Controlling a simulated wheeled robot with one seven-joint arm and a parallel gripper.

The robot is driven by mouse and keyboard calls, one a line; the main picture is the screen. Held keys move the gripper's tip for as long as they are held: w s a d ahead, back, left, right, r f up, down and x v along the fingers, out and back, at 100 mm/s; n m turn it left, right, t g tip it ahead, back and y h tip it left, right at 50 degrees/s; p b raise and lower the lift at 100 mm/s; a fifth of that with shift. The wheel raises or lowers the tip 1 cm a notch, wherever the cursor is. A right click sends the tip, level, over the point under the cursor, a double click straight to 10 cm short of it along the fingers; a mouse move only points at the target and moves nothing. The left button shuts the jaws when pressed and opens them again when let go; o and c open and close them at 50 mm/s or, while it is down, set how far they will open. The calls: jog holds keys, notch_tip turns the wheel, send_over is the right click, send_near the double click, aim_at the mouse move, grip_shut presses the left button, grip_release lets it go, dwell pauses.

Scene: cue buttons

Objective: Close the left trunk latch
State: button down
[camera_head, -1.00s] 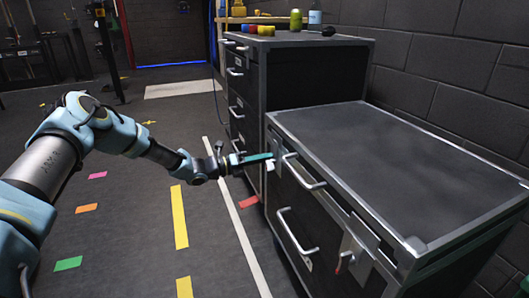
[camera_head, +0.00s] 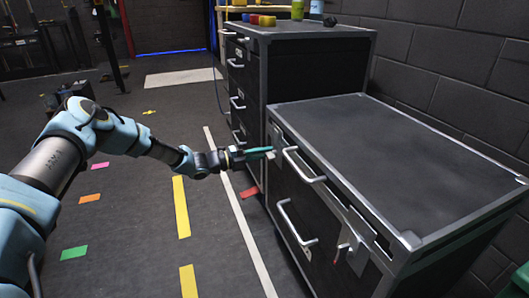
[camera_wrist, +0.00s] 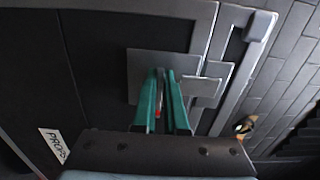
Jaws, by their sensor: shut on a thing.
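The trunk (camera_head: 400,155) is a low black case with grey metal edges, at the right in the head view. Its left latch sits by the front's far corner, mostly hidden behind my gripper (camera_head: 271,150); the wrist view shows its grey metal plate (camera_wrist: 137,66). My gripper (camera_wrist: 167,98) has teal fingers close together in front of that plate. A small red latch lever (camera_wrist: 158,108) shows between them, and the fingers are shut on it. The catch plate (camera_wrist: 200,87) beside it overlaps the trunk edge. The right latch (camera_head: 352,252), with a red-tipped lever, is apart from my gripper.
Two silver handles, an upper one (camera_head: 304,165) and a lower one (camera_head: 296,225), stick out of the trunk's front. A taller black drawer cabinet (camera_head: 310,70) stands behind. A brick wall (camera_head: 450,80) bounds the right. The floor left of the trunk is open, with coloured tape marks.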

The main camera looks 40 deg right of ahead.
jog(key=shift+s+a+f, duration=0.2)
jog(key=shift+s+f, duration=0.15)
jog(key=c, duration=1)
grip_release()
jog(key=shift+r, duration=0.1)
jog(key=shift+o, duration=0.2)
jog(key=shift+w+d+r, duration=0.1)
jog(key=shift+w+r, duration=0.05)
jog(key=v, duration=1)
jog(key=shift+w+a+p, duration=0.15)
jog(key=shift+a+p, duration=0.25)
